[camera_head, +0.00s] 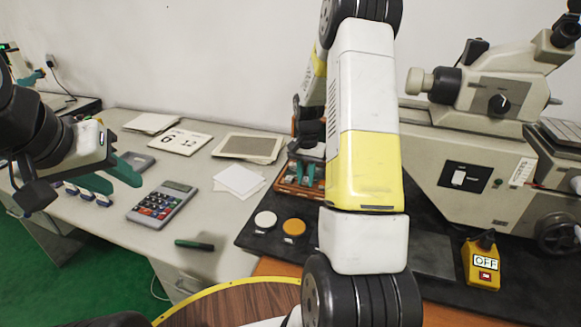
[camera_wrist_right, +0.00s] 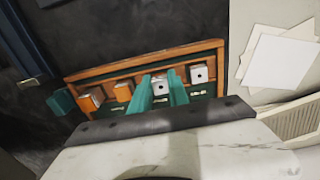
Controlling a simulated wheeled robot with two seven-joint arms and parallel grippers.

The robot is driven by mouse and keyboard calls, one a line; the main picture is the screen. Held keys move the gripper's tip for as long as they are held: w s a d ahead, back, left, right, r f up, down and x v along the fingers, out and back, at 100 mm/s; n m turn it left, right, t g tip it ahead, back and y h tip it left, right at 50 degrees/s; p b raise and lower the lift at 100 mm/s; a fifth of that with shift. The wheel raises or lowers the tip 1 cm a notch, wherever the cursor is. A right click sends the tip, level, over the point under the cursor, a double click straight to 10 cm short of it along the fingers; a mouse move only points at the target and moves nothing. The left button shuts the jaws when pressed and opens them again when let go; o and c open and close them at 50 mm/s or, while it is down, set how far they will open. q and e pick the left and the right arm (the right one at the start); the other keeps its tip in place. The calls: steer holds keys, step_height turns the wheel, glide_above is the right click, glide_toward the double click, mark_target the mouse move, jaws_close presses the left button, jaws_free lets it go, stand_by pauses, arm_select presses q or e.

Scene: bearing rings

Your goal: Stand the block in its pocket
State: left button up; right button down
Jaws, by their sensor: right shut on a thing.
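A wooden-rimmed tray (camera_wrist_right: 140,65) with dark green pockets fills the middle of the right wrist view. In the head view the tray (camera_head: 284,187) is partly covered by my right arm. My right gripper (camera_wrist_right: 160,92), with teal fingers, is over the tray and shut on a pale block (camera_wrist_right: 160,85) with a dark hole. Whether the block's lower end is inside a pocket is hidden. Another pale block (camera_wrist_right: 199,73) and orange blocks (camera_wrist_right: 123,91) (camera_wrist_right: 90,102) stand in the tray. My left gripper (camera_head: 110,177) is at the far left, fingers apart and empty.
A white disc (camera_head: 265,220) and an orange disc (camera_head: 294,227) lie on the black mat left of my right arm. A calculator (camera_head: 161,201), a marker (camera_head: 194,245) and white cards (camera_head: 239,180) lie on the bench. A microscope (camera_head: 480,150) stands at right.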

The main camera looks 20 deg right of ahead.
steer(key=shift+f, duration=0.15)
steer(key=c, duration=1.2)
jaws_free()
steer(key=shift+o, duration=0.2)
steer(key=shift+r, duration=4.25)
steer(key=shift+r, duration=0.1)
steer(key=s+a+r+n+t, duration=0.2)
steer(key=s+a+r, duration=0.25)
steer(key=r, duration=0.35)
steer(key=s+a+r+n+t, duration=0.1)
steer(key=s+a+r+n, duration=0.15)
steer(key=s+r, duration=0.4)
steer(key=s+a+r+n+t+y, duration=0.1)
steer(key=s+a+r, duration=0.1)
steer(key=s, duration=0.5)
steer(key=s+a+r+n+t+y, duration=0.1)
steer(key=s+a+r+n+t, duration=0.1)
steer(key=s+a, duration=0.2)
steer(key=s, duration=0.3)
steer(key=shift+s+a+r, duration=0.15)
steer(key=shift+a, duration=0.2)
